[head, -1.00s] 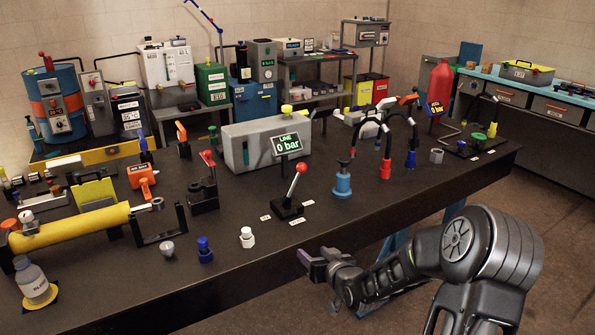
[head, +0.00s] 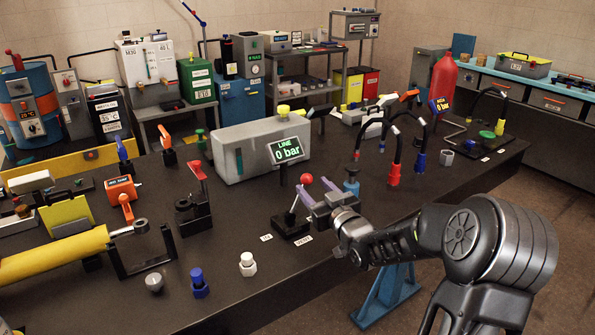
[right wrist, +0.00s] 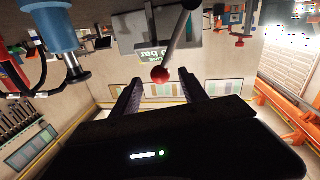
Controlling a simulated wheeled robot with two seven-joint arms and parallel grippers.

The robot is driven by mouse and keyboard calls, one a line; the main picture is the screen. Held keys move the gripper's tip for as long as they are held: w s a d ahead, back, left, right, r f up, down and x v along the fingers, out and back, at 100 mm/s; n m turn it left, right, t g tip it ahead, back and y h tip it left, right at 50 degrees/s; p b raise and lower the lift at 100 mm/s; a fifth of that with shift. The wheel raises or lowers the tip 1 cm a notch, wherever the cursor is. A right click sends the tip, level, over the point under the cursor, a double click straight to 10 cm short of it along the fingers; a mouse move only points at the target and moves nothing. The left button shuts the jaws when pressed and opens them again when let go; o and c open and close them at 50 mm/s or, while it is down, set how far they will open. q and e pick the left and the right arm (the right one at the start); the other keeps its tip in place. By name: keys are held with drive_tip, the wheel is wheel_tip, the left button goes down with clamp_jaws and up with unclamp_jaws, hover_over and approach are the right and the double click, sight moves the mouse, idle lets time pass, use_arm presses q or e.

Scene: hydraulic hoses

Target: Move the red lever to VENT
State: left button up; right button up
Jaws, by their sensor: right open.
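The red lever has a red ball knob (head: 306,179) on a metal rod that leans right from a black base (head: 290,225) on the dark table. My left gripper is not in view.
A grey tank (head: 250,149) with a green "LINE 0 bar" display (head: 288,150) stands behind the lever. A blue fitting (head: 351,181) and hoses with a red end (head: 394,174) are to the right. A white fitting (head: 248,264) sits in front on the left.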

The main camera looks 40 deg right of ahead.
drive_tip(key=shift+s+r, duration=0.1)
drive_tip(key=shift+s, duration=0.1)
drive_tip(key=w+d+p, duration=0.1)
drive_tip(key=w, duration=0.7)
drive_tip(key=shift+d, duration=0.2)
drive_tip(key=shift+s, duration=0.1)
clamp_jaws()
idle(1.1)
